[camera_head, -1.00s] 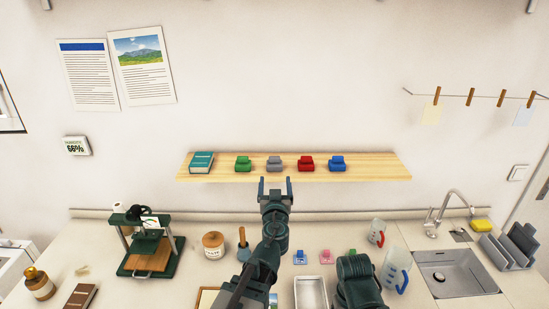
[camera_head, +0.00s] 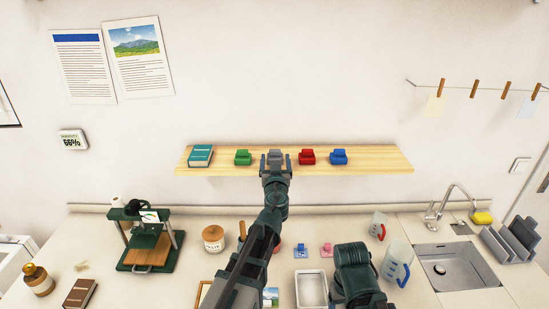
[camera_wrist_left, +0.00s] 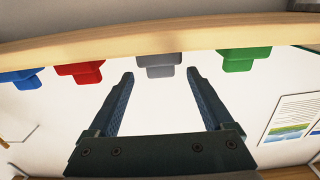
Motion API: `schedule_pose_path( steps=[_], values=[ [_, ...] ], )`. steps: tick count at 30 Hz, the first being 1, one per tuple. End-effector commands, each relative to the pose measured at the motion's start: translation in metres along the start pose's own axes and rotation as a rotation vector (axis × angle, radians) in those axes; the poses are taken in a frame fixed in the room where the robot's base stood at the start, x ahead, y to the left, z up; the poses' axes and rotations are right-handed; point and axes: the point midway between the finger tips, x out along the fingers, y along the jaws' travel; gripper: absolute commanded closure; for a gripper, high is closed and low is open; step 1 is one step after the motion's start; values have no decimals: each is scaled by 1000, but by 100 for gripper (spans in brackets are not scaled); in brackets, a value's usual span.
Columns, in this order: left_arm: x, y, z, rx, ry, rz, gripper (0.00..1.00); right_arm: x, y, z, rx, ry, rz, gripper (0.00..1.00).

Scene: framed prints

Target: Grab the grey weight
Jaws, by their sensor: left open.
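The grey weight (camera_head: 275,154) sits on the wooden shelf (camera_head: 375,162), between a green weight (camera_head: 243,158) and a red weight (camera_head: 307,157). My left gripper (camera_head: 276,159) is open and empty at the shelf's front, with a finger on each side of the grey weight in the head view. In the left wrist view, which appears upside down, the grey weight (camera_wrist_left: 159,62) shows between and just beyond the fingertips (camera_wrist_left: 160,74). Contact cannot be told. Part of the weight is hidden behind the gripper in the head view. My right gripper is not in view.
A blue weight (camera_head: 338,157) and a teal book (camera_head: 200,156) share the shelf. Below, the counter holds a green press (camera_head: 149,240), a jar (camera_head: 213,238), a measuring jug (camera_head: 397,264) and a sink (camera_head: 446,268). The wall above the shelf is clear.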

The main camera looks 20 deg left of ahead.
Motion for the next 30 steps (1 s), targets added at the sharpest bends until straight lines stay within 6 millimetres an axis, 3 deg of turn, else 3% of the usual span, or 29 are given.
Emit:
schedule_pose_path(
  steps=[9, 16, 30],
  values=[
    [37, 2, -4, 0, 0, 3, 15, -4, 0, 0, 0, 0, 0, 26],
    [37, 2, -4, 0, 0, 3, 15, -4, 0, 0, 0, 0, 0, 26],
    [37, 2, -4, 0, 0, 3, 98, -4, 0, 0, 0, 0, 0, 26]
  ],
)
